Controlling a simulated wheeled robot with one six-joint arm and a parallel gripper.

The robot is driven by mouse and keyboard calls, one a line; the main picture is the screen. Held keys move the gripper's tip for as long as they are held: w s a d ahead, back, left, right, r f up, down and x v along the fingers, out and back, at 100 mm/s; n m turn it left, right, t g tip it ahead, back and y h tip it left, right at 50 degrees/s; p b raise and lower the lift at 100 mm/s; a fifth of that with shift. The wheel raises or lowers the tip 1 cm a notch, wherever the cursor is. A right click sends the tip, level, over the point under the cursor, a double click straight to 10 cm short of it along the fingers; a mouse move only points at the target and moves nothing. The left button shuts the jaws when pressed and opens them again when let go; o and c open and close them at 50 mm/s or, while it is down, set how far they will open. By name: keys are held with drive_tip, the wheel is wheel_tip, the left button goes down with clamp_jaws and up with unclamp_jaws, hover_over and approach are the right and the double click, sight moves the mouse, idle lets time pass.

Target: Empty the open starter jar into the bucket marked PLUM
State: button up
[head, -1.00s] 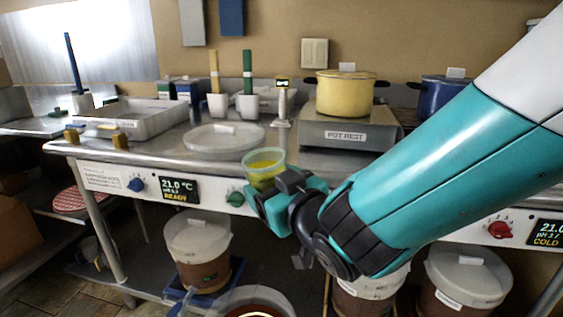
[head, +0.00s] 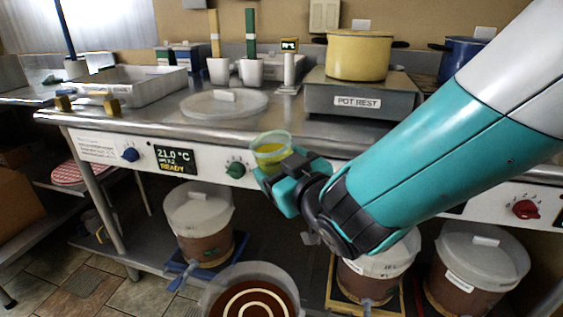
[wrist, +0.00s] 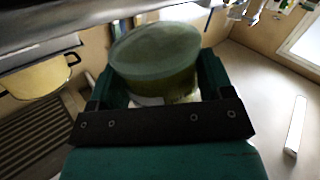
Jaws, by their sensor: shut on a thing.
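My gripper (head: 278,172) is shut on the starter jar (head: 270,148), a clear open cup with yellow-green contents. It holds the jar roughly upright in front of the counter edge, with the contents still inside. In the wrist view the jar (wrist: 156,62) sits between the teal fingers. An open bucket (head: 214,298) with dark red-brown contents and pale rings stands low in front, below the jar and slightly left in the head view. I can read no PLUM mark on any bucket, so I cannot tell which bucket bears it.
Lidded buckets stand under the counter: one at left (head: 198,212), one behind my arm (head: 375,268) and one at right (head: 478,262). The counter (head: 150,118) holds a round lid (head: 222,103), a tray (head: 130,92), two white cups, and a yellow pot (head: 358,58) on the pot rest.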

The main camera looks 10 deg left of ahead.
wheel_tip(320, 180, down, 7)
drive_tip(key=b, duration=0.4)
drive_tip(key=shift+d+n, duration=0.15)
drive_tip(key=shift+n, duration=0.15)
drive_tip(key=shift+w+r, duration=0.1)
drive_tip(key=shift+n, duration=0.9)
drive_tip(key=shift+d+f+b, duration=0.15)
drive_tip(key=shift+f+b, duration=2.5)
drive_tip(key=shift+f, duration=0.5)
drive_tip(key=shift+d+f+b, duration=0.15)
drive_tip(key=shift+f+b, duration=2.45)
drive_tip(key=shift+f, duration=0.5)
drive_tip(key=f+n+b, duration=0.2)
drive_tip(key=f, duration=0.1)
drive_tip(key=f+n+b, duration=0.2)
drive_tip(key=f+b, duration=0.1)
drive_tip(key=f+n+b, duration=0.2)
drive_tip(key=f+b, duration=0.1)
drive_tip(key=f, duration=0.1)
drive_tip(key=shift+w+d+h, duration=0.25)
drive_tip(key=shift+d+h, duration=0.05)
drive_tip(key=shift+h, duration=0.1)
